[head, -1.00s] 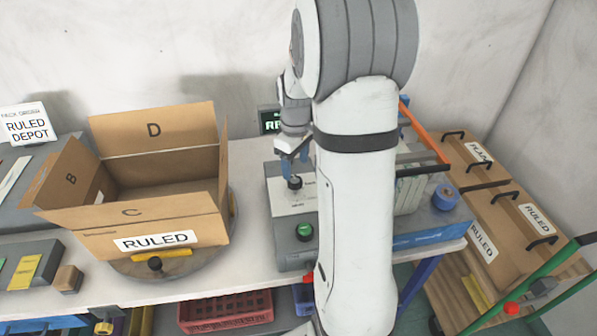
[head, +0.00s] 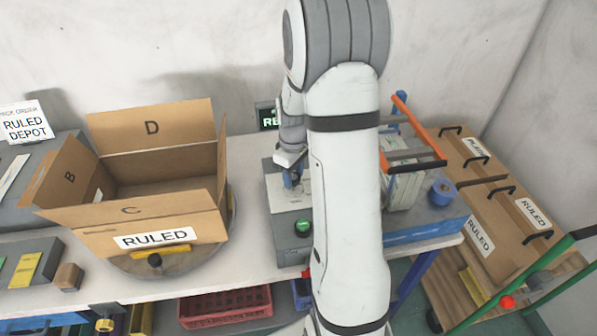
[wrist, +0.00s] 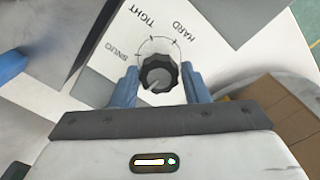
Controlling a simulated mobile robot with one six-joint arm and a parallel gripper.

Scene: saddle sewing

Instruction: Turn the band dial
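The band dial (wrist: 158,74) is a dark ribbed knob on a pale panel, printed SNUG, TIGHT and HARD around it in the wrist view. A pale mark on the knob faces the lower left of that picture, away from the words. My gripper's blue fingers (wrist: 161,88) lie on either side of the knob, close against it with no clear gap. In the head view my gripper (head: 292,182) is down at the grey control box (head: 288,250), and it hides the dial there.
A green button (head: 303,227) is on the box in front of the dial. An open carton (head: 160,220) marked RULED stands on a turntable to the left. A partly hidden screen (head: 267,117) is behind. A blue tape roll (head: 442,193) and an orange-handled frame (head: 415,135) are to the right.

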